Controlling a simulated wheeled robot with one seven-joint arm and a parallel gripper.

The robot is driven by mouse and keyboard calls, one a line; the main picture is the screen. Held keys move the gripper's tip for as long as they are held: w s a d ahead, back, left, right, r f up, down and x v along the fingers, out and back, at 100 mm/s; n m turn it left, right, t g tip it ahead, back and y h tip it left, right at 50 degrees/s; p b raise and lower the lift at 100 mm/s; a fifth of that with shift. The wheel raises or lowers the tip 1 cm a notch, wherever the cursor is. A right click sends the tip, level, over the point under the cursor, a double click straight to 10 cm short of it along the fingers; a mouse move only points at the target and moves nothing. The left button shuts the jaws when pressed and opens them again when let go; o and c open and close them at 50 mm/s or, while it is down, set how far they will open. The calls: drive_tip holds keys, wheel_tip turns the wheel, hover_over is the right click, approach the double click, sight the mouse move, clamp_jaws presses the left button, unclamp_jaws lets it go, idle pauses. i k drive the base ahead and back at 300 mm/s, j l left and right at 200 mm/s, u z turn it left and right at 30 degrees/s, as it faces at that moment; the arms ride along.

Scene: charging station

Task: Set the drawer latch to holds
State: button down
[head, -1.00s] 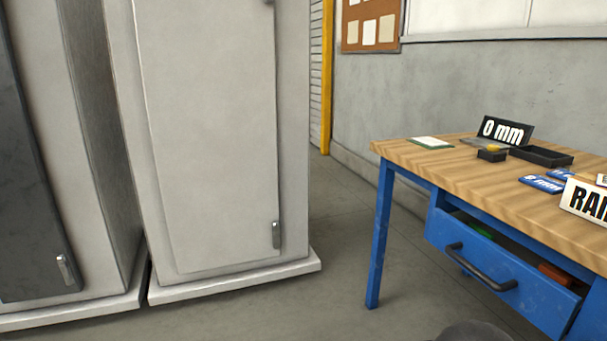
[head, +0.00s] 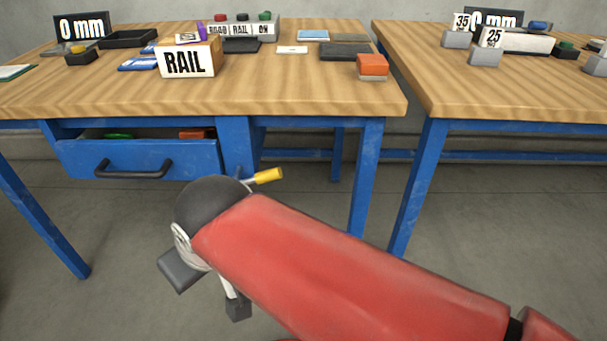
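The blue drawer (head: 140,160) under the left workbench stands a little open, with a dark bar handle (head: 133,170) on its front. A lever with a yellow grip (head: 268,176) sticks out just right of the drawer, near the bench's blue frame; it points right and slightly up. My red arm reaches in from the lower right. My gripper (head: 212,290) hangs below the wrist, in front of and below the drawer, apart from the lever.
On the left bench stand a RAIL box (head: 187,60), a 0 mm sign (head: 82,27), a button box (head: 242,27) and an orange block (head: 372,66). A second bench (head: 500,80) stands at right. Green and orange items show inside the drawer. Floor between the benches is clear.

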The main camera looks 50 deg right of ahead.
sight(276, 173)
drive_tip(key=z, duration=0.95)
drive_tip(key=k+j+z, duration=0.1)
drive_tip(key=j+z, duration=0.25)
drive_tip(key=k+j+z, duration=0.1)
drive_tip(key=j+z, duration=0.3)
